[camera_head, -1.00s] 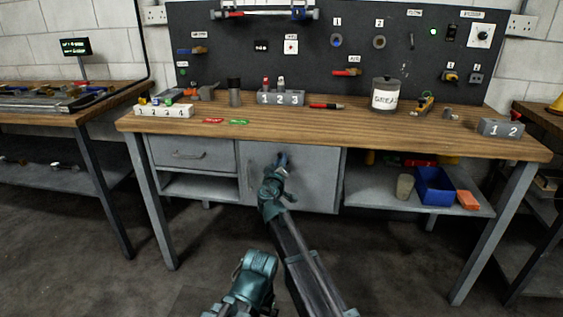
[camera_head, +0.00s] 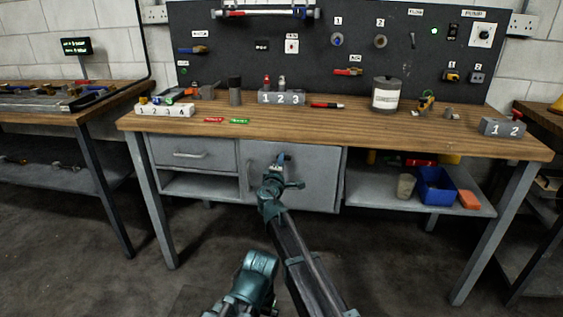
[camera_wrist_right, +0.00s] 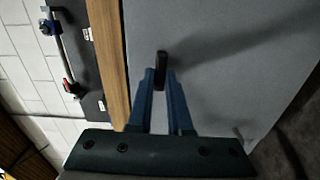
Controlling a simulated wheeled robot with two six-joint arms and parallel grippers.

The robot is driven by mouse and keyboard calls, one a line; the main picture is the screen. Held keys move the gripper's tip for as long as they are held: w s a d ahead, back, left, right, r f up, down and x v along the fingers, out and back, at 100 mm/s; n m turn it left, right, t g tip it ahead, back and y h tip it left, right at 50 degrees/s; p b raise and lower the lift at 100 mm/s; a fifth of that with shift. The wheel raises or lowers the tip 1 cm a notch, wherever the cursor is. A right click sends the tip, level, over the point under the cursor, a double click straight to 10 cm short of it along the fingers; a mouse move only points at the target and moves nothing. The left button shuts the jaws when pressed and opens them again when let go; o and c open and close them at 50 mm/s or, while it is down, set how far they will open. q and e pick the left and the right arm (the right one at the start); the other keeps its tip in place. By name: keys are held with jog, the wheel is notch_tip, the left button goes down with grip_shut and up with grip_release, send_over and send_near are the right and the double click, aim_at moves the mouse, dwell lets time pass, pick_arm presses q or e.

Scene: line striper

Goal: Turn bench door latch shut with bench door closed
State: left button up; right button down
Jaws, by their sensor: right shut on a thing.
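The bench door (camera_head: 318,178) is a grey panel under the workbench, right of the drawer. It looks flush with the bench front, as far as I can tell. My right gripper (camera_head: 281,160) is at the upper middle of the door. In the right wrist view the door (camera_wrist_right: 220,60) fills the right side. There the blue fingers of my right gripper (camera_wrist_right: 161,85) are shut on the dark door latch (camera_wrist_right: 162,60), whose bar lies roughly parallel to the benchtop edge. The latch's base is hidden by the fingers. My left gripper's fingers are not in view.
The wooden benchtop (camera_head: 350,128) overhangs the door. A drawer (camera_head: 190,154) is to the left, and an open shelf with a blue bin (camera_head: 436,188) is to the right. A small peg-like part (camera_wrist_right: 238,132) stands off the door in the wrist view. The floor in front is clear.

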jog(key=shift+n, duration=0.4)
jog(key=c, duration=0.8)
grip_release()
jog(key=shift+c, duration=0.2)
jog(key=shift+s, duration=0.1)
